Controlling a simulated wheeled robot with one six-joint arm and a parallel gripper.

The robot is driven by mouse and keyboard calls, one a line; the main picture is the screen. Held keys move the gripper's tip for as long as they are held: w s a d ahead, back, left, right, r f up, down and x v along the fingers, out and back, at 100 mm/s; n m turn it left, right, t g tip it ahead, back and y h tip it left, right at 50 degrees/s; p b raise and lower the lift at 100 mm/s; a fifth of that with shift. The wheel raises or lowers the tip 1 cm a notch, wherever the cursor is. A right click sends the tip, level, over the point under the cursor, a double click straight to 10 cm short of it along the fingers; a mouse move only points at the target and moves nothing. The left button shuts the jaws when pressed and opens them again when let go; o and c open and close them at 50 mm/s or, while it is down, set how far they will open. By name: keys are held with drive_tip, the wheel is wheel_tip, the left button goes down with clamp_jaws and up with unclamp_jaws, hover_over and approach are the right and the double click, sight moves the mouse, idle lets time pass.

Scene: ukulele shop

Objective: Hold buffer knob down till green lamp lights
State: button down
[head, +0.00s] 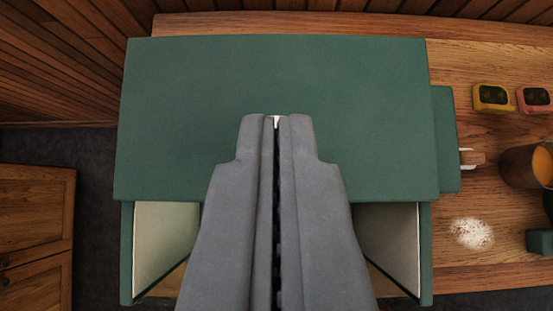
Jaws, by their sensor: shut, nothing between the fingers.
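A large green housing (190,110) with a flat top fills the middle of the head view; I take it to be the buffer. My gripper (276,122) is shut and empty, its fingers together in front of the housing's lower middle. A small white bit shows right at the fingertips; I cannot tell what it is or whether I touch it. No knob and no lamp can be made out; my gripper hides the middle of the housing's front.
The housing stands on a wooden bench (350,26). White panels flank an opening below its top. At right are a yellow device (492,97), a pink device (535,99), a brown pot (520,166) and white powder (473,233). A wooden cabinet (35,220) is at left.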

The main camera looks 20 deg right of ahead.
drive_tip(key=shift+f, duration=0.9)
drive_tip(key=shift+f, duration=2.2)
idle(2.1)
drive_tip(key=shift+r, duration=0.55)
drive_tip(key=w+r+v, duration=0.2)
drive_tip(key=v, duration=1.1)
drive_tip(key=shift+d+r, duration=0.2)
drive_tip(key=shift+d, duration=0.15)
